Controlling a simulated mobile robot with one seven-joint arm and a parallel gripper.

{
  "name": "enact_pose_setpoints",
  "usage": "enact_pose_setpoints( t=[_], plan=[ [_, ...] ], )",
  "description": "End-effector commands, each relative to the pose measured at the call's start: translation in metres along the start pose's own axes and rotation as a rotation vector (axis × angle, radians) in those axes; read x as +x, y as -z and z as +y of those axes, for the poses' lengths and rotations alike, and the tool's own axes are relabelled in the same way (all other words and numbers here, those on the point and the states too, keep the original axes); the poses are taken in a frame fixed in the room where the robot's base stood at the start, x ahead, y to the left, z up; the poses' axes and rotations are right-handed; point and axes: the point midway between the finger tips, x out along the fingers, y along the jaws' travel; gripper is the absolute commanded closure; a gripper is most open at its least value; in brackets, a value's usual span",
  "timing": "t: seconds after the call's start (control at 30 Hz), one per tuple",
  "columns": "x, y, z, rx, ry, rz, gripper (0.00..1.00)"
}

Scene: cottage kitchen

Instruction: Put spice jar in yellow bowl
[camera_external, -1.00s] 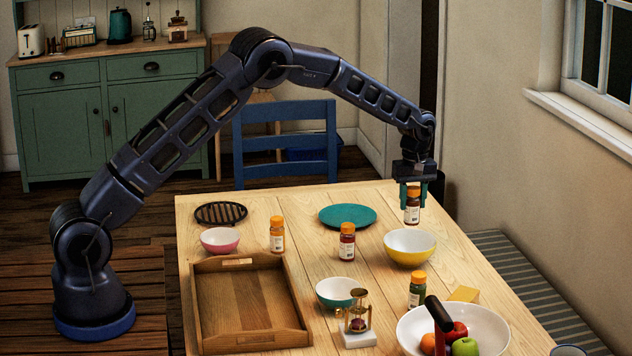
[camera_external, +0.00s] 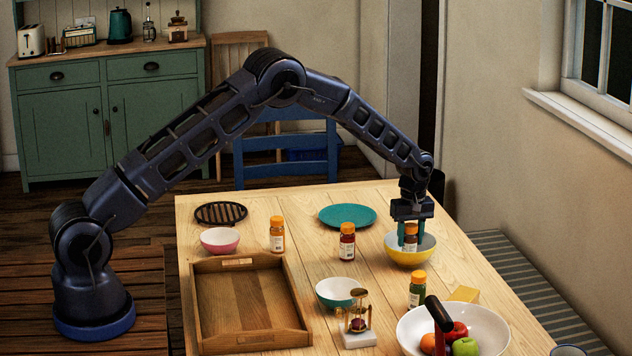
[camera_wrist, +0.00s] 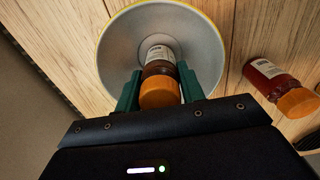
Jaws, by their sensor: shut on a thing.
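A spice jar with an orange lid and white label (camera_external: 411,238) is between the fingers of my gripper (camera_external: 411,236), upright and down inside the yellow bowl (camera_external: 410,257). In the wrist view my gripper (camera_wrist: 160,92) is shut on the jar (camera_wrist: 159,73), its green fingers on either side of it. The bowl's pale inside and yellow rim (camera_wrist: 110,48) surround the jar there. I cannot tell whether the jar's base touches the bowl's bottom.
Other orange-lidded jars stand at centre (camera_external: 347,243), left (camera_external: 277,235) and front right (camera_external: 417,291). A pink bowl (camera_external: 220,241), teal plate (camera_external: 348,215), teal bowl (camera_external: 334,292), wooden tray (camera_external: 203,306) and white fruit bowl (camera_external: 407,330) share the table.

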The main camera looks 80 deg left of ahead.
Motion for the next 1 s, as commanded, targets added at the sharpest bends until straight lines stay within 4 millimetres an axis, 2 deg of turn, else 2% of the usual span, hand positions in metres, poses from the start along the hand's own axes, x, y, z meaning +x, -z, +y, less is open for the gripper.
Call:
enact_pose_setpoints(
  t=[0.23,0.27,0.37,0.73,0.87,1.0],
  plan=[
    [0.002,0.0,0.0,0.0,0.0,0.0,0.91],
    [0.002,0.0,0.0,0.0,0.0,0.0,0.57],
    [0.002,0.0,0.0,0.0,0.0,0.0,0.4],
    [-0.003,0.0,0.0,0.0,0.0,0.0,0.4],
    [-0.018,0.0,0.001,0.0,-0.002,0.001,0.4],
    [-0.044,0.0,0.001,0.0,-0.002,0.001,0.4]
  ],
)
